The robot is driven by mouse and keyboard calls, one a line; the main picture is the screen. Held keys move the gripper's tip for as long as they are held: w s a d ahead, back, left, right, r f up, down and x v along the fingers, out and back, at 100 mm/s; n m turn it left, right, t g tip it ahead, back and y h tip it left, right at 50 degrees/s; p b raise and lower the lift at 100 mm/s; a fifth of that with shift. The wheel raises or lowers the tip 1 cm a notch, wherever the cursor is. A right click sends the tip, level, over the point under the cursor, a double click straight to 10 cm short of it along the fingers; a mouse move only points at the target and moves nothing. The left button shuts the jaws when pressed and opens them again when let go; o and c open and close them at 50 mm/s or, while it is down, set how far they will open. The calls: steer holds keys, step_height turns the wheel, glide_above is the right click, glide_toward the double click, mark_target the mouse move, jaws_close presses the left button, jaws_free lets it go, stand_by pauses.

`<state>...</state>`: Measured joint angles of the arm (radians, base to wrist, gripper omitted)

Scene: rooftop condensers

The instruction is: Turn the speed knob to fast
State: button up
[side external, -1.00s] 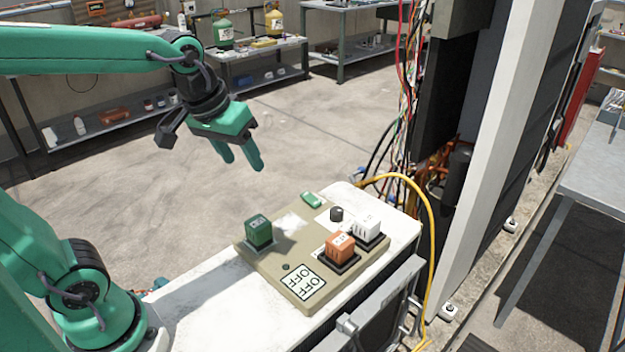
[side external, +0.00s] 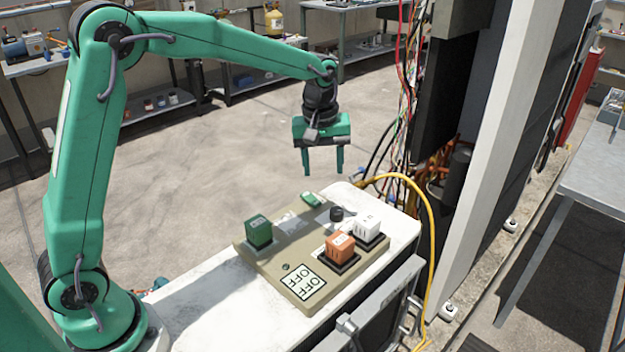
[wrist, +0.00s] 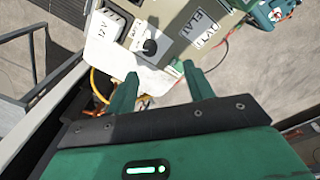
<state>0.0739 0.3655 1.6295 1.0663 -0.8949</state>
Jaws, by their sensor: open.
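The speed knob appears to be the small black round knob (side external: 336,214) near the far edge of the beige panel (side external: 270,262). In the wrist view the black knob (wrist: 150,46) sits just beyond my fingertips, with a light pointer mark and small lettering beside it that I cannot read. My gripper (side external: 323,172) is open, pointing down, above the far end of the panel and apart from the knob. In the wrist view my gripper (wrist: 160,72) has nothing between its two fingers.
A yellow cable (side external: 434,240) arches at the right.

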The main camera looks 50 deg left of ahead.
steer(key=n+g, duration=0.1)
steer(key=n, duration=0.1)
glide_above(337, 210)
step_height(337, 210, down, 6)
steer(key=shift+r, duration=0.25)
steer(key=shift+f, duration=0.15)
steer(key=shift+a+f, duration=0.1)
steer(key=shift+f, duration=3.65)
steer(key=c, duration=1)
